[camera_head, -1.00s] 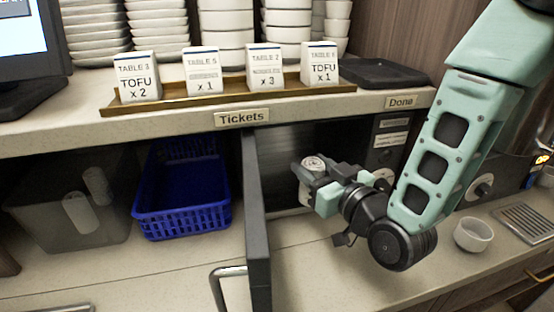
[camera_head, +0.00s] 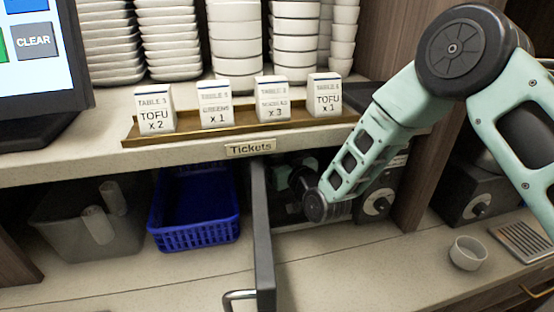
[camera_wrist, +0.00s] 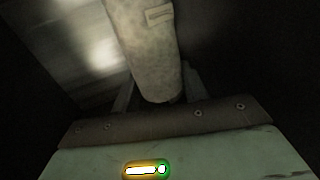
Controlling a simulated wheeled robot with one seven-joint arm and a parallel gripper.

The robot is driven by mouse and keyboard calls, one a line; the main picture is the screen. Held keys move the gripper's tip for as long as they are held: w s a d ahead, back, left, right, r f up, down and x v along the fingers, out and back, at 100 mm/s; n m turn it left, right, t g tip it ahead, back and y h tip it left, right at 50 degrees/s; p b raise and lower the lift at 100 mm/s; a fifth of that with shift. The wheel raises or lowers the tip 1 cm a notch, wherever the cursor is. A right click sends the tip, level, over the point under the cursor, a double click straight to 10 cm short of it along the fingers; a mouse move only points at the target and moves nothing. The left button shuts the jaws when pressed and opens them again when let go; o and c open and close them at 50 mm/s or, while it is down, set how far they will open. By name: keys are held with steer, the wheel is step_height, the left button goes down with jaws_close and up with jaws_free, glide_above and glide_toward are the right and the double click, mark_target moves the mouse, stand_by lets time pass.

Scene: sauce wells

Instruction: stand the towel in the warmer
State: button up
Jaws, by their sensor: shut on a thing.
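The towel (camera_wrist: 145,45) is a pale rolled cylinder with a small tag near its upper right in the wrist view. My gripper (camera_wrist: 158,95) is shut on its near end. The warmer (camera_head: 375,207) is a dark box under the counter with a knob on its front. Its door (camera_head: 262,235) stands open on the left, edge toward the camera. In the head view my forearm reaches into the warmer's opening and covers much of it. The towel and fingertips cannot be made out there. Contact between the towel and the warmer's floor cannot be told.
A blue basket (camera_head: 196,238) and a grey bin (camera_head: 75,245) stand left of the door. A white bowl (camera_head: 468,253) sits on the lower counter at right. Ticket blocks (camera_head: 216,104) stand on a wooden tray (camera_head: 134,136) on the shelf above.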

step_height(320, 180, down, 2)
steer(key=shift+f, duration=0.1)
steer(key=shift+f, duration=0.4)
steer(key=shift+s+f+b, duration=0.1)
steer(key=shift+f+b, duration=0.2)
steer(key=shift+b, duration=0.3)
steer(key=shift+d, duration=0.1)
